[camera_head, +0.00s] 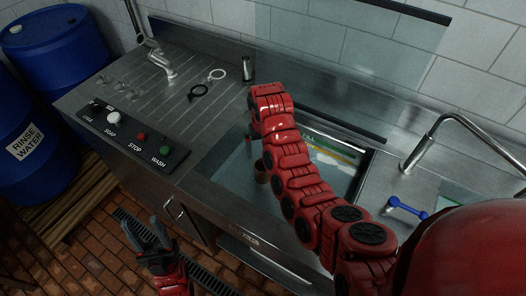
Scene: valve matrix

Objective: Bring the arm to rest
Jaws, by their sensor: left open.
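My left gripper (142,222) is open and empty. Its dark fingers point up in the picture, over the brick floor (85,262) in front of the counter, clear of the counter's front. Its red wrist shows at the bottom edge. My other red arm (293,165) reaches from the lower right across the sink (230,165) to the counter's back part. No gripper shows clearly at its far end. The arm hides part of the sink. A small brownish thing, partly hidden, shows beside it over the sink.
A control panel (133,137) with SOAP, STOP and WASH buttons lies at the counter's left front. Loose rings (199,91) and taps stand behind. Blue drums (62,45) are at left. A blue-handled tool (407,208) and a faucet (440,130) are at right.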

